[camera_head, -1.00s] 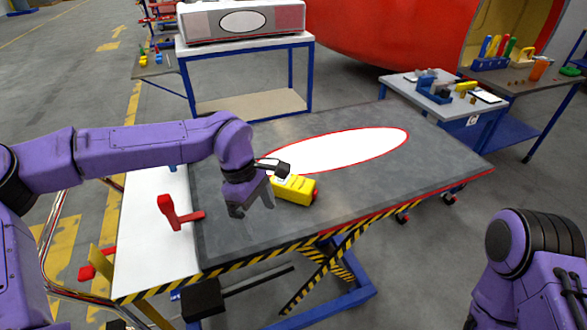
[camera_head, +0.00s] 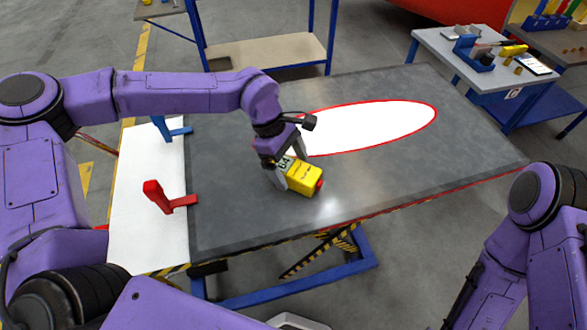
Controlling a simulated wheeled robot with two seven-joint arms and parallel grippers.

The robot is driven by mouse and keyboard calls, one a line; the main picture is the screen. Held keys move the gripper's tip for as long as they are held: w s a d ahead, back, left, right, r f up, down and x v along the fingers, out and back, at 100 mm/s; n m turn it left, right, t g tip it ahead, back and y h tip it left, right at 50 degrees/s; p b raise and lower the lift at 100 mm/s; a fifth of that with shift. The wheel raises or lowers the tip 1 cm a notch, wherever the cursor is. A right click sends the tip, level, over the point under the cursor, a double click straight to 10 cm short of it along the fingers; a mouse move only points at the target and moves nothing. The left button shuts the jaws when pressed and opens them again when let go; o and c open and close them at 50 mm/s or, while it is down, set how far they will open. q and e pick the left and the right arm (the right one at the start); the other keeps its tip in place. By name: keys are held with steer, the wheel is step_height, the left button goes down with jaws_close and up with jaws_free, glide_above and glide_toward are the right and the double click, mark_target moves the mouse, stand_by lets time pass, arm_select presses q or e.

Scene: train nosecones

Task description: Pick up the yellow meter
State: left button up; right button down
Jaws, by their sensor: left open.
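The yellow meter (camera_head: 305,177) lies on the grey top of the lift table (camera_head: 240,215), near its front middle. It is a small yellow block with a pale display panel and a red end facing right. My left gripper (camera_head: 288,172) is at the meter's left end, open, with its fingers pointing down around or beside that end. I cannot tell whether the fingers touch it. My right gripper is out of view; only part of my right arm shows at the right edge.
A white oval panel with a red rim (camera_head: 372,127) lies behind the meter. A red clamp (camera_head: 160,197) and a blue clamp (camera_head: 170,128) stand on the table's white left part. A side table with tools (camera_head: 440,50) stands at the back right. The right tabletop is clear.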

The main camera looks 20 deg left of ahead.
mark_target(293, 166)
arm_select(q)
steer(key=f, duration=0.2)
steer(key=d+f, duration=0.1)
steer(key=shift+w, duration=0.4)
steer(key=shift+s+r, duration=0.2)
steer(key=shift+s, duration=0.15)
steer(key=shift+c, duration=0.6)
steer(key=shift+w, duration=0.1)
steer(key=c, duration=1.3)
